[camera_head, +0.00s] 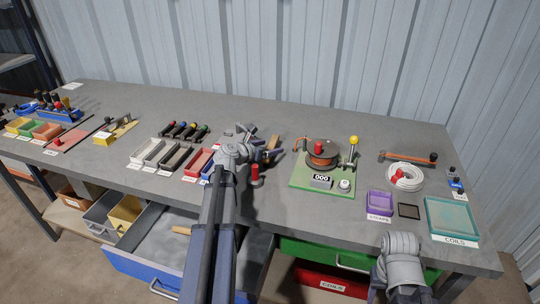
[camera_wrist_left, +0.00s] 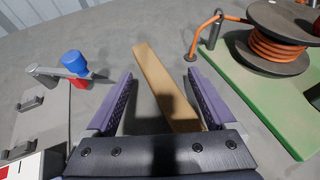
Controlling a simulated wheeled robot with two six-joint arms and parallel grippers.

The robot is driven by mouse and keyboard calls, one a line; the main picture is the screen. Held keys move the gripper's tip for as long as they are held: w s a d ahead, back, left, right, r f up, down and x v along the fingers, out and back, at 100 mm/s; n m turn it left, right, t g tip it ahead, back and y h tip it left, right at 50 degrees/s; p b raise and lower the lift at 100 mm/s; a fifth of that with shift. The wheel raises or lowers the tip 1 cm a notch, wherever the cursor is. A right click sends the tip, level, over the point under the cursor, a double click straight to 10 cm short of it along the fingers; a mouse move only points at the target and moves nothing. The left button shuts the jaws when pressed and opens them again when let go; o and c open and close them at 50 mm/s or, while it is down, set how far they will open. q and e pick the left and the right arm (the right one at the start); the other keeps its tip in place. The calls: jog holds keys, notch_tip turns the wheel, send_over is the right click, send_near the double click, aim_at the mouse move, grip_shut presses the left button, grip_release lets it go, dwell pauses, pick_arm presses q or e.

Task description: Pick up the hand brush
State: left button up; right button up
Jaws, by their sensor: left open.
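The hand brush shows as a tan wooden bar (camera_wrist_left: 160,80) in the left wrist view, lying slantwise on the grey table; its near end is partly hidden by my gripper. No bristles can be made out. In the head view its wooden part (camera_head: 273,142) sticks out just beyond my left gripper (camera_head: 271,154). In the left wrist view my left gripper (camera_wrist_left: 159,78) is open, with one purple-padded finger on each side of the bar and gaps between. My right arm shows at the lower right of the head view; its gripper is not visible.
A green board (camera_head: 318,187) with a cable reel (camera_head: 322,154) stands close to the right of the brush. Small trays (camera_head: 200,162) stand left of my arm.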

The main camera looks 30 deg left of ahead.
pick_arm(q)
grip_shut()
dwell(0.6)
